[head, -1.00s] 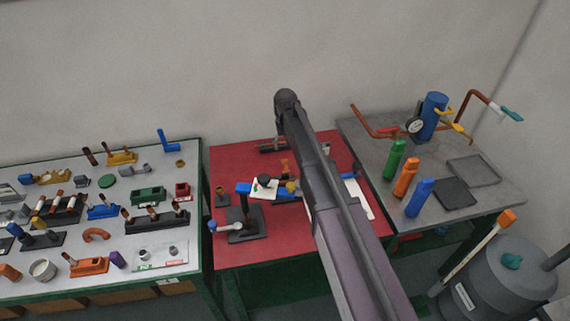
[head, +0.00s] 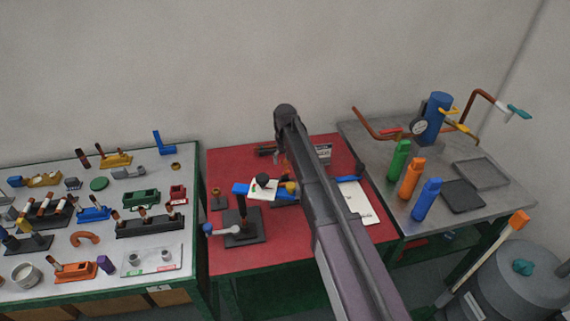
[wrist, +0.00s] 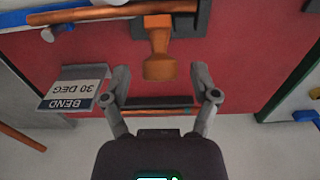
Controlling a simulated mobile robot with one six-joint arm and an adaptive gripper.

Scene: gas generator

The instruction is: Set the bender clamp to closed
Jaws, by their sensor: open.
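The bender stands on the red table and is partly hidden by my arm in the head view. In the wrist view, an orange block-shaped handle (wrist: 160,58), which looks like the bender clamp, stands out from a dark grey mount (wrist: 200,20). A copper pipe (wrist: 110,13) and a blue bar (wrist: 75,5) run beside it. My gripper (wrist: 160,76) is open and empty. Its fingertips lie to either side of the handle's free end, with gaps on both sides; contact is not visible. In the head view my arm hides most of the gripper.
A "BEND 30 DEG" sign (wrist: 73,92) stands close to one finger. A white sheet (head: 354,203) is on the red table (head: 290,250). Crowded benches flank it, with bottles (head: 411,178) on the right one.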

